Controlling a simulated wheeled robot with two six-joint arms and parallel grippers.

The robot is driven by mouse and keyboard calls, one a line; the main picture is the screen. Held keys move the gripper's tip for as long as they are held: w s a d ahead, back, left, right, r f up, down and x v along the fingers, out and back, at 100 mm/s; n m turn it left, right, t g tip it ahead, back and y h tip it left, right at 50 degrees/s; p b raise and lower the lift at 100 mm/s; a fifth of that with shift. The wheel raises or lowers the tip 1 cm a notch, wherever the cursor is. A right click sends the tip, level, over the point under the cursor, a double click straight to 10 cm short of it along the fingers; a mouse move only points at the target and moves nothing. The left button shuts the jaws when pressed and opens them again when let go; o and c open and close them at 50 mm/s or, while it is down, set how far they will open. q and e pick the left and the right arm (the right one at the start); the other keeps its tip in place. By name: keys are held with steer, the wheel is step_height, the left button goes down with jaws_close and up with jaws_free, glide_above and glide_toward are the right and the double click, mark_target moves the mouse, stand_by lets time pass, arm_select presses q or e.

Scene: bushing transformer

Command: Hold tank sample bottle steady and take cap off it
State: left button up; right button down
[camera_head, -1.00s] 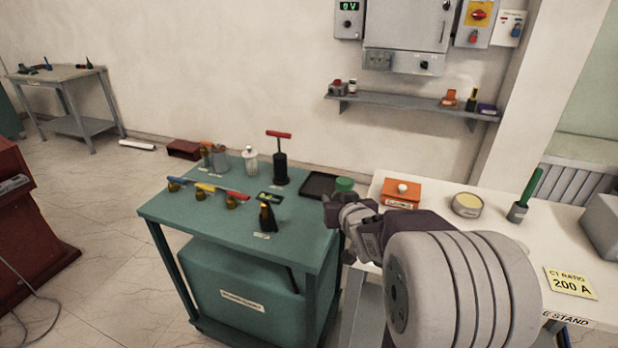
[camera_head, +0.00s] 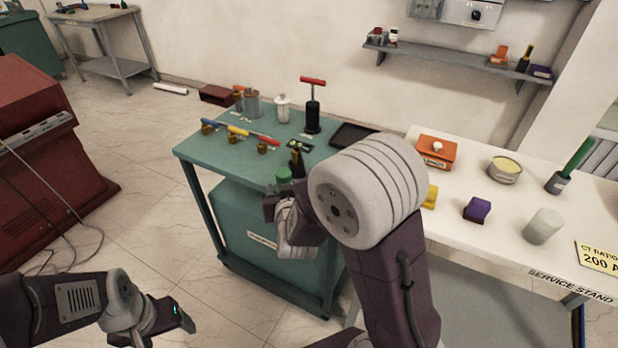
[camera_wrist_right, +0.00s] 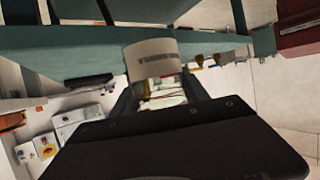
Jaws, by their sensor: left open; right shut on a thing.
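My right gripper (camera_head: 280,205) is shut on the tank sample bottle and holds it up in front of the green cart. The bottle's green cap (camera_head: 285,174) sits on top, above the fingers. The bottle body is mostly hidden in the head view. In the right wrist view its pale label (camera_wrist_right: 153,60) with dark print shows beyond the fingers (camera_wrist_right: 157,95). My left gripper (camera_head: 182,316) is open and empty at the lower left, well apart from the bottle and lower in the picture.
The green cart (camera_head: 215,158) carries coloured-handled tools, a hand pump (camera_head: 312,110), a white jar (camera_head: 283,108) and a black tray (camera_head: 352,136). The white service stand (camera_head: 535,275) is at the right. A red cabinet (camera_head: 55,170) stands left.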

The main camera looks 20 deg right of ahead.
steer(key=w+a+f, duration=0.1)
steer(key=a+f, duration=0.1)
steer(key=a, duration=0.4)
steer(key=w+a+f+n+y, duration=0.1)
steer(key=a+f, duration=0.2)
steer(key=a, duration=0.2)
steer(key=shift+w+a, duration=0.35)
steer(key=shift+r, duration=0.1)
